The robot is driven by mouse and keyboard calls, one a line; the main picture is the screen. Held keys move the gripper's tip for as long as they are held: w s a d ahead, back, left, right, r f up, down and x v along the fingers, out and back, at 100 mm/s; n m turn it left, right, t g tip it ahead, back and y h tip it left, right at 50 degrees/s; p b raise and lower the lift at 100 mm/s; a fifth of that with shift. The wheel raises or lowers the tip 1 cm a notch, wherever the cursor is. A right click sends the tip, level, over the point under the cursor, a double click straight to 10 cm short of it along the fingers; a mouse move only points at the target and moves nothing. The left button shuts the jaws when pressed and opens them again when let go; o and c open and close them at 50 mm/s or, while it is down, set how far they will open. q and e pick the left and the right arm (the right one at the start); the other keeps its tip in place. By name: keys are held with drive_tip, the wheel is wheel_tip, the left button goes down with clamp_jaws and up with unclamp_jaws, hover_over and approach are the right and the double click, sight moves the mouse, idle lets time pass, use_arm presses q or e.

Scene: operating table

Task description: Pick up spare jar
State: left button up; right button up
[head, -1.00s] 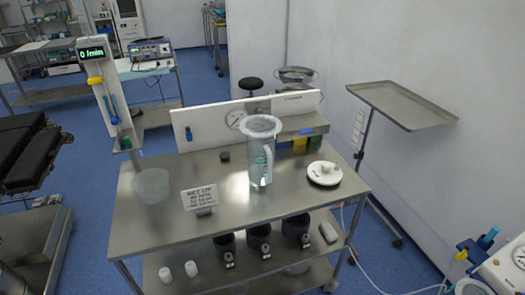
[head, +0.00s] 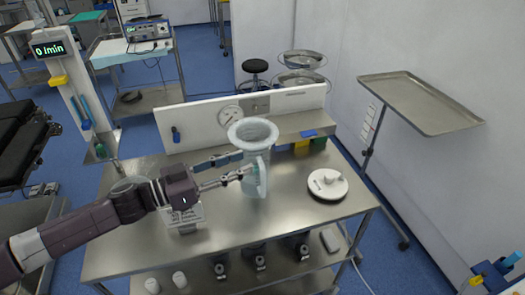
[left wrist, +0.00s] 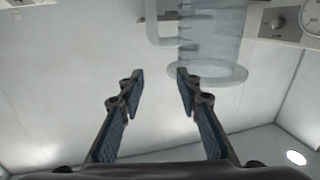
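A tall clear jar (head: 254,133) with a wide rim and a side handle (head: 263,180) stands upright on the steel table (head: 290,215); it looks like the spare jar. My left gripper (head: 246,164) reaches in from the left at the jar's side, its fingers spread. In the left wrist view, the open fingers (left wrist: 158,72) have nothing between them, and the jar (left wrist: 210,45) with its handle is beyond the fingertips. I cannot tell whether a finger touches the jar. My right gripper is in no view.
A white round lid (head: 327,186) lies right of the jar. A panel with a gauge (head: 231,114) rises behind. The table's front right is clear.

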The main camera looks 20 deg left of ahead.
sight(263, 177)
use_arm(q)
wheel_tip(263, 177, down, 7)
drive_tip(key=s, duration=0.1)
drive_tip(key=p+x, duration=0.2)
drive_tip(key=x, duration=0.5)
drive_tip(key=shift+w+d, duration=0.15)
drive_tip(key=shift+d, duration=0.1)
clamp_jaws()
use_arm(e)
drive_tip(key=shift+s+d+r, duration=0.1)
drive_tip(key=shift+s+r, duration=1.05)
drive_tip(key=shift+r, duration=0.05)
